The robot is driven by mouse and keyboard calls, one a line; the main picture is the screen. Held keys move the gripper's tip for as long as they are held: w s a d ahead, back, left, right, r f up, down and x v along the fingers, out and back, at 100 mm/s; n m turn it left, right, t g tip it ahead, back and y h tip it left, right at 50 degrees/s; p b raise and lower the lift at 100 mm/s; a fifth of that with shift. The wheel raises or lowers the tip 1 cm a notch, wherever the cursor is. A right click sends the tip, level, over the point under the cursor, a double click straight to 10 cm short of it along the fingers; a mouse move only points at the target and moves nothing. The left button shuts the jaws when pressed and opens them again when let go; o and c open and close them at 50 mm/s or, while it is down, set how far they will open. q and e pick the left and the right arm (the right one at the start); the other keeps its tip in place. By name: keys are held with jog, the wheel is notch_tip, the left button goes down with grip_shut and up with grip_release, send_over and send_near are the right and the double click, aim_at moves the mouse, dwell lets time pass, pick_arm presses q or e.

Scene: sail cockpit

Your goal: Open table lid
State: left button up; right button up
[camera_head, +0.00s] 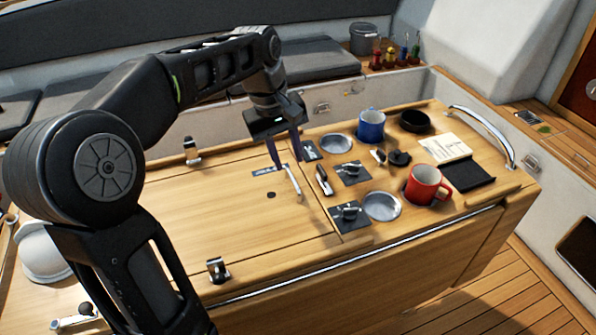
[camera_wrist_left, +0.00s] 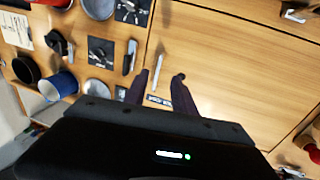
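The table lid (camera_head: 235,225) is the broad wooden panel left of the fitted section, and it lies flat and closed. A slim light metal handle (camera_head: 291,184) stands up near its right edge, beside a dark label (camera_head: 264,170). My left gripper (camera_head: 288,163) is just above the handle with its fingers pointing down. In the left wrist view the dark fingers (camera_wrist_left: 160,80) are apart, and the handle (camera_wrist_left: 158,68) shows between their tips. I cannot tell whether either finger touches it. The lid also shows in the left wrist view (camera_wrist_left: 240,60). My right gripper is not in view.
Right of the lid are a blue mug (camera_head: 370,125), a red mug (camera_head: 425,186), metal bowls (camera_head: 382,206), a black cup (camera_head: 415,121) and a notepad (camera_head: 445,149). Metal latches (camera_head: 217,268) sit at the lid's edges. A curved rail (camera_head: 485,132) stands at the table's right end.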

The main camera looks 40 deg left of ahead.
aim_at(296, 185)
pick_arm(q)
jog(key=f, duration=0.2)
jog(key=w+f, duration=0.1)
jog(key=f, duration=0.2)
jog(key=d+f+p, duration=0.1)
jog(key=f, duration=0.2)
jog(key=shift+w, duration=0.25)
jog(key=shift+r, duration=0.1)
grip_shut()
dwell(1.2)
